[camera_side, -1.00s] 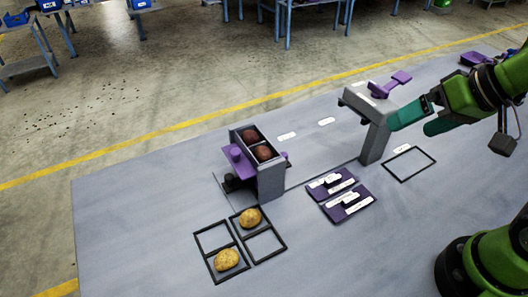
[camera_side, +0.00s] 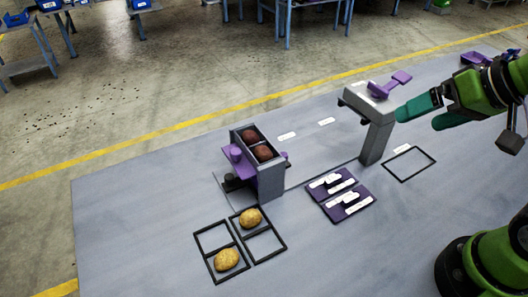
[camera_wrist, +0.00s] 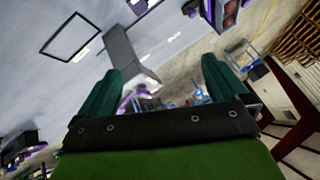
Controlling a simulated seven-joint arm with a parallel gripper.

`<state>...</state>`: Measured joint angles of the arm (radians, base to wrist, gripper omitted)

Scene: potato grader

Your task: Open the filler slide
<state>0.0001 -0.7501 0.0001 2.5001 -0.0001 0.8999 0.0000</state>
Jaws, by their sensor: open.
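A grey box (camera_side: 271,183) holds two dark reddish potatoes (camera_side: 258,146) in its open top. A purple plate with a knob (camera_side: 236,154) sticks out on its left side; I cannot tell for sure whether this is the filler slide. A grey post (camera_side: 375,138) with a wide head carries a purple lever (camera_side: 391,84) on top. My gripper (camera_side: 420,117) is open and empty, just right of the post head, far from the box. In the wrist view my gripper's teal fingers (camera_wrist: 162,72) are spread, with the grey post (camera_wrist: 122,50) beyond them.
Two purple trays (camera_side: 340,195) with white labelled pieces lie between box and post. Black-framed cells (camera_side: 212,224) in front hold two yellow potatoes (camera_side: 227,259). An empty black outline (camera_side: 409,164) lies right of the post. The table's left end is clear.

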